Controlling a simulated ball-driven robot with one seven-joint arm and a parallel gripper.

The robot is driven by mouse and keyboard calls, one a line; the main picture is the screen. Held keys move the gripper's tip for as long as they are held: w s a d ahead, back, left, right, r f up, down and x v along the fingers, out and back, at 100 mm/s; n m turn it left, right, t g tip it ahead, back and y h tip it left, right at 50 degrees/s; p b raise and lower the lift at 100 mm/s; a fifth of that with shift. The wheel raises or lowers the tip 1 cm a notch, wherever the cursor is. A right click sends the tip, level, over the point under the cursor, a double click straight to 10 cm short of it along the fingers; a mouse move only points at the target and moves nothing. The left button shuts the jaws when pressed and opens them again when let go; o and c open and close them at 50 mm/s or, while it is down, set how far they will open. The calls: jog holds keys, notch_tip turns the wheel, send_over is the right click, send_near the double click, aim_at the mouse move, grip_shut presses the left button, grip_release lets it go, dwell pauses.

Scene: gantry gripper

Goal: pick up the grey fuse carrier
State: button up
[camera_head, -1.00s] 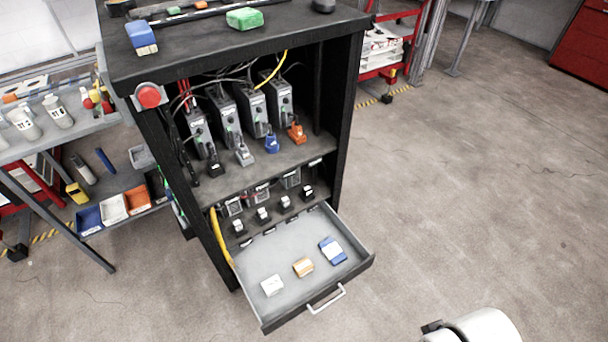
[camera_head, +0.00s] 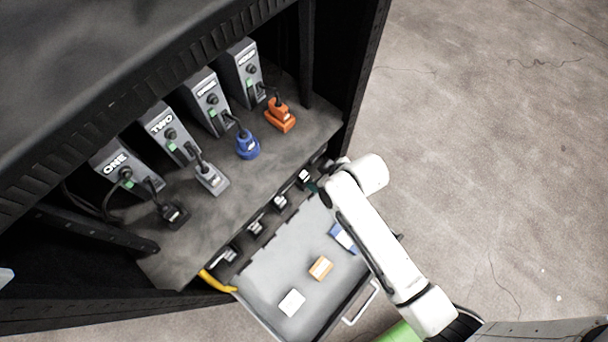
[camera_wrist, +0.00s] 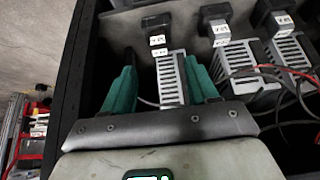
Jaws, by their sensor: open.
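My gripper (camera_wrist: 160,75) is open in the wrist view, its two teal fingers apart. A finned grey block (camera_wrist: 171,82) shows between them, with a black piece (camera_wrist: 155,22) bearing white labels beyond it; I cannot tell whether the fingers touch anything. Similar grey blocks stand to the right. I cannot tell for sure which part is the grey fuse carrier. In the head view my gripper (camera_head: 316,186) is at the right end of the lower bay, mostly hidden by my arm. A grey plug-like piece (camera_head: 212,179) lies on the shelf above, by unit TWO.
An open drawer (camera_head: 262,282) below the bay holds a white block (camera_head: 292,302), an orange block (camera_head: 321,268) and a blue block (camera_head: 342,238), partly hidden by my arm. Black (camera_head: 174,214), blue (camera_head: 247,145) and orange (camera_head: 281,115) pieces lie on the shelf. Cables (camera_wrist: 272,72) run right of my gripper.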

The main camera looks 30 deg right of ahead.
aim_at(305, 176)
jog(key=x, duration=0.2)
jog(key=b+x, duration=0.1)
jog(key=x, duration=0.2)
jog(key=shift+w+r, duration=0.15)
jog(key=shift+w, duration=0.25)
jog(key=b+x, duration=0.2)
jog(key=x, duration=0.3)
jog(key=shift+w+f, duration=0.1)
jog(key=shift+f, duration=0.2)
jog(key=shift+c, duration=0.3)
jog(key=c, duration=1)
jog(key=shift+r, duration=0.1)
